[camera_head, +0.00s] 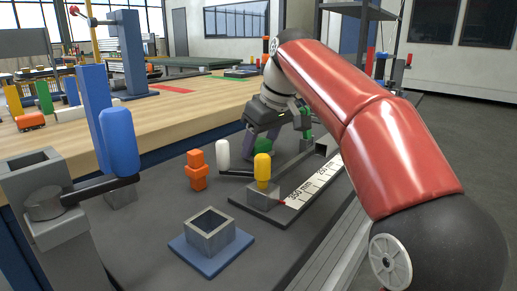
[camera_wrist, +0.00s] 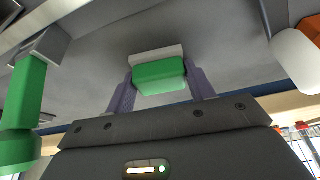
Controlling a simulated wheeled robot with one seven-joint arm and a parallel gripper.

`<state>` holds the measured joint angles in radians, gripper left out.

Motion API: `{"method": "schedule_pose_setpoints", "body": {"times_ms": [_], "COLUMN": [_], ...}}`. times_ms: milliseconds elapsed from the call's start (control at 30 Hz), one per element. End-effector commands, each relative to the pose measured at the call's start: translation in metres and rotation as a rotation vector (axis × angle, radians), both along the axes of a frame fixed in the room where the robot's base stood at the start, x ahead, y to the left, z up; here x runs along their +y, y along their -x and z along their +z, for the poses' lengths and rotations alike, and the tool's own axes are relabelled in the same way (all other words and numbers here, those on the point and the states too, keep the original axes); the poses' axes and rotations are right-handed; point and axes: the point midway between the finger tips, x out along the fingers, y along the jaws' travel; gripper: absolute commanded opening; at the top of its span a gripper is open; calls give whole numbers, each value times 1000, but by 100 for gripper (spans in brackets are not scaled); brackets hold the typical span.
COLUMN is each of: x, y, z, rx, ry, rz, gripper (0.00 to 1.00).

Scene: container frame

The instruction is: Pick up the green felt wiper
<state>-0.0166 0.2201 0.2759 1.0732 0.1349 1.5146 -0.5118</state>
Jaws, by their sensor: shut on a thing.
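The green felt wiper (camera_wrist: 160,78) is a green block with a pale grey strip along one side. In the wrist view it sits between the two purple fingers of my gripper (camera_wrist: 162,88), which is shut on it. In the head view my gripper (camera_head: 262,137) is low over the dark grey mat, behind the yellow-topped piece, and a rounded green part of the wiper (camera_head: 263,146) shows below it. The arm and wrist hide part of the hold. I cannot tell whether the wiper touches the mat.
A green-handled clamp (camera_wrist: 24,105) stands close by on the left in the wrist view. Yellow (camera_head: 263,167) and white (camera_head: 222,150) knobs, an orange piece (camera_head: 196,170), a ruler strip (camera_head: 310,188) and a grey square socket (camera_head: 209,237) stand nearer. A blue-handled clamp (camera_head: 118,140) is at left.

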Motion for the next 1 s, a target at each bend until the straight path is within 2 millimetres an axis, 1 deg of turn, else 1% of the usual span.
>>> {"method": "schedule_pose_setpoints", "body": {"times_ms": [167,267,367,600,700,833,1000], "x": [0,0,0,1,1,0,0], "y": [0,0,0,-1,-1,-1,0], "z": [2,9,22,65,80,94,100], "rx": [-1,-1,-2,-2,-2,-1,0], "ry": [-1,0,-1,-1,-1,-1,0], "rz": [0,0,0,2,1,0,0], "gripper": [31,31,31,31,31,31,31]}}
